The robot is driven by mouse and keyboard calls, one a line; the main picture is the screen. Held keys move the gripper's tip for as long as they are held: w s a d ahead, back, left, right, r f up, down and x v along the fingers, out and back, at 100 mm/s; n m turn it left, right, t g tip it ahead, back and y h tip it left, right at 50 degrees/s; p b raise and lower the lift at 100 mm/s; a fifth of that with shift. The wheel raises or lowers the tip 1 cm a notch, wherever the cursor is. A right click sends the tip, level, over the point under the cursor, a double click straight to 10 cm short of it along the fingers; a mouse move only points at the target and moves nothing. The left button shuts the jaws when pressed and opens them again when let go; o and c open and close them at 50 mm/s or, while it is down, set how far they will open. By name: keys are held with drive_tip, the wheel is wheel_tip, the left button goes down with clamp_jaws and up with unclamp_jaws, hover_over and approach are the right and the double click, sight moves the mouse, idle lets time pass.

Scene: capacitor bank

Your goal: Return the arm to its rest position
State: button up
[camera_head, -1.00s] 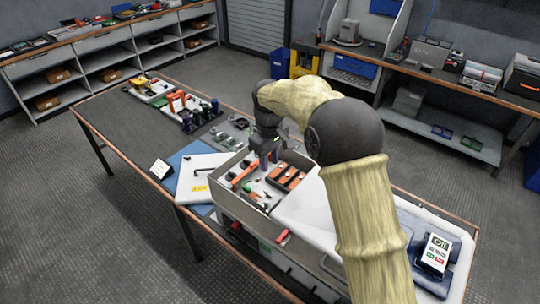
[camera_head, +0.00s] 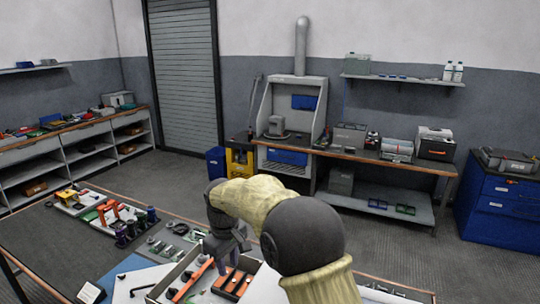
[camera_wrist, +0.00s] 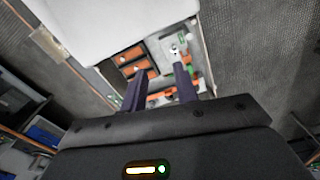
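My gripper (camera_head: 228,262) hangs at the end of my bent arm, over the open box on the workbench (camera_head: 35,240). In the wrist view, its two dark fingers (camera_wrist: 160,88) stand apart with nothing between them. Beyond them lies the open box with orange and dark parts (camera_wrist: 138,58). In the head view, an orange-and-dark block (camera_head: 232,284) sits in the box just below the gripper. The lower arm and the front of the bench are cut off by the picture's bottom edge.
Dark cylinders (camera_head: 125,235) and orange-handled tools (camera_head: 108,210) stand on the bench left of my arm. A rear bench (camera_head: 375,157) carries a hood and several instruments. A blue cabinet (camera_head: 500,210) stands at the right. Floor between the benches is clear.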

drive_tip(key=s+d+m+t, duration=0.1)
drive_tip(key=s+d+m, duration=0.2)
drive_tip(key=d, duration=0.5)
drive_tip(key=s+d+m, duration=0.2)
drive_tip(key=d, duration=0.6)
drive_tip(key=s+d+f+m, duration=0.2)
drive_tip(key=s+d+m, duration=0.1)
drive_tip(key=s+d, duration=0.3)
drive_tip(key=s+d+f+m+t, duration=0.1)
drive_tip(key=s+d+f+m, duration=0.1)
drive_tip(key=s+d, duration=0.4)
drive_tip(key=s+m, duration=0.1)
drive_tip(key=s, duration=0.1)
drive_tip(key=shift+s+d, duration=0.15)
drive_tip(key=shift+s, duration=0.2)
